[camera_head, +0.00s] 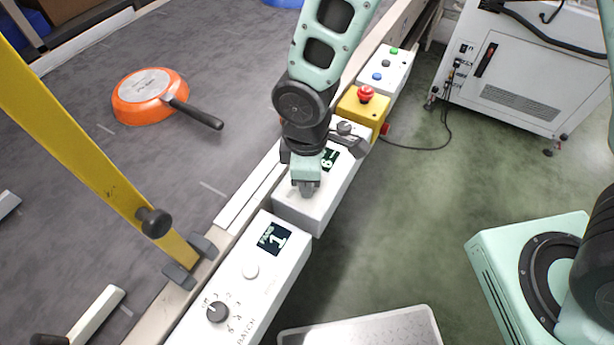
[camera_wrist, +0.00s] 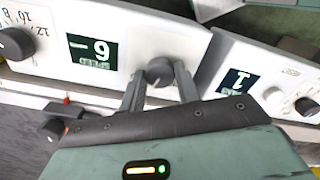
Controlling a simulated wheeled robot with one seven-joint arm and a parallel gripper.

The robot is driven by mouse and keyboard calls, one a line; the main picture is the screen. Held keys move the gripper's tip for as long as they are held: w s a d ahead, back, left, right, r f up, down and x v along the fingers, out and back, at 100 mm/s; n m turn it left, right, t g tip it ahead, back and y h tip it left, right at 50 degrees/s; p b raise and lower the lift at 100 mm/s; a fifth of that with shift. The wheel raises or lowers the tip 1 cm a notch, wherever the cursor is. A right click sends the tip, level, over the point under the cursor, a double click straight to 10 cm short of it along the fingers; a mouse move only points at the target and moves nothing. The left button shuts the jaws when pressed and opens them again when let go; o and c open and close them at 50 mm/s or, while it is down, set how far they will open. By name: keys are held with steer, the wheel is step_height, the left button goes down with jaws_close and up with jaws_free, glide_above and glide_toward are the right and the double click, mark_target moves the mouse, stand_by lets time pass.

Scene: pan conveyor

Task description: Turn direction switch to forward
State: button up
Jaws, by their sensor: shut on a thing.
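The direction switch appears to be the dark grey knob (camera_wrist: 159,72) on the white control box (camera_head: 318,212), beside its lit display (camera_wrist: 93,50); I cannot read a label at the knob. In the wrist view my gripper (camera_wrist: 161,84) has one finger on each side of this knob and is shut on it. In the head view my gripper (camera_head: 306,188) points down onto the near part of the box and hides the knob. Which way the knob points is not clear.
Another dial (camera_head: 345,128) sits at the box's far end, then a red emergency button (camera_head: 366,93) on yellow. A nearer box (camera_head: 262,292) shows "1". An orange pan (camera_head: 139,112) lies upside down on the conveyor. A yellow post (camera_head: 100,155) stands at left.

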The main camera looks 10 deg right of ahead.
steer(key=m, duration=0.4)
steer(key=shift+m, duration=0.4)
stand_by(0.4)
steer(key=o, duration=1)
step_height(320, 180, up, 18)
steer(key=shift+f, duration=0.25)
